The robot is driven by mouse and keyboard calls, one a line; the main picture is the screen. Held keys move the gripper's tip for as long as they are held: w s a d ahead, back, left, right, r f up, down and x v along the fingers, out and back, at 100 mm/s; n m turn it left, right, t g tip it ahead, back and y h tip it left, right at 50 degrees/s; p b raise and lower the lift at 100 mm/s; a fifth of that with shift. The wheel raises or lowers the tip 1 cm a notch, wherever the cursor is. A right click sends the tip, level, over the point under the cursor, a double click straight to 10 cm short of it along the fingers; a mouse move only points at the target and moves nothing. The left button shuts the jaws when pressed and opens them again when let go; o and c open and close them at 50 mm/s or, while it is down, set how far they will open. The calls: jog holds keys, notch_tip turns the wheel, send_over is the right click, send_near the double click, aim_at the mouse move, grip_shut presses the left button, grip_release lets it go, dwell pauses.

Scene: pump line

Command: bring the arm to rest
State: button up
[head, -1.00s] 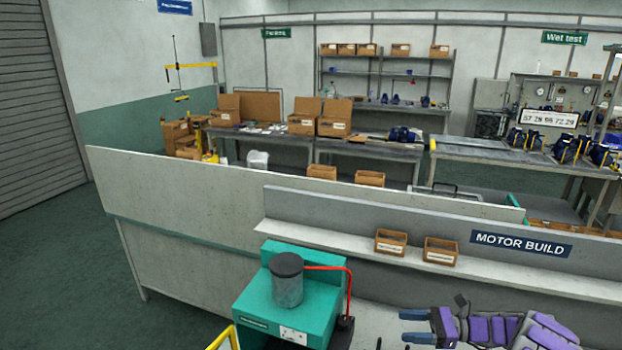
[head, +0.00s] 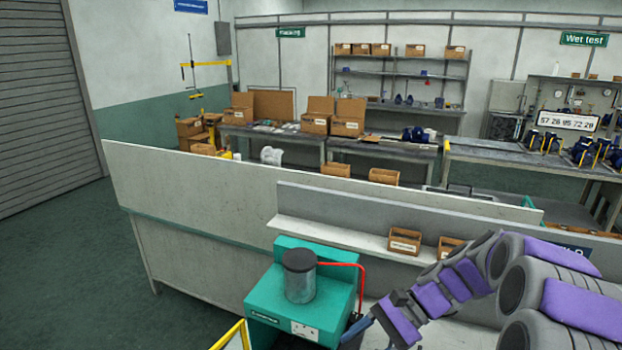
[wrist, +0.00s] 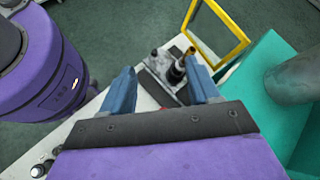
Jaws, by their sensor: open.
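My gripper (wrist: 163,88) shows in the wrist view with its two blue fingers apart and nothing between them. It points down over a pale bench top, where a small grey plate with a black and brass fitting (wrist: 178,66) lies beyond the fingertips. In the head view my purple and grey arm reaches in from the lower right, bent, and the gripper (head: 357,332) hangs low beside the teal machine (head: 300,305). Its fingertips are partly hidden there.
A yellow frame (wrist: 222,30) stands close by. Small cardboard bins (head: 404,242) sit on the shelf behind my arm. A long grey partition (head: 200,190) runs behind the bench.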

jog(key=s+a+r+n+h, duration=0.15)
jog(key=s+n+h, duration=0.4)
jog(key=s, duration=0.85)
jog(key=s+d+f+n+t+h+b, duration=0.1)
jog(key=s+d+n+h, duration=0.1)
jog(key=s, duration=0.4)
jog(key=s+d+f+n+h, duration=0.1)
jog(key=s+d+n+h, duration=0.1)
jog(key=s, duration=0.4)
jog(key=shift+s+d+f+n+t+h+b, duration=0.3)
jog(key=shift+d+n+t+h+b, duration=0.1)
jog(key=shift+d+h, duration=0.35)
jog(key=shift+a, duration=0.1)
jog(key=shift+c, duration=0.2)
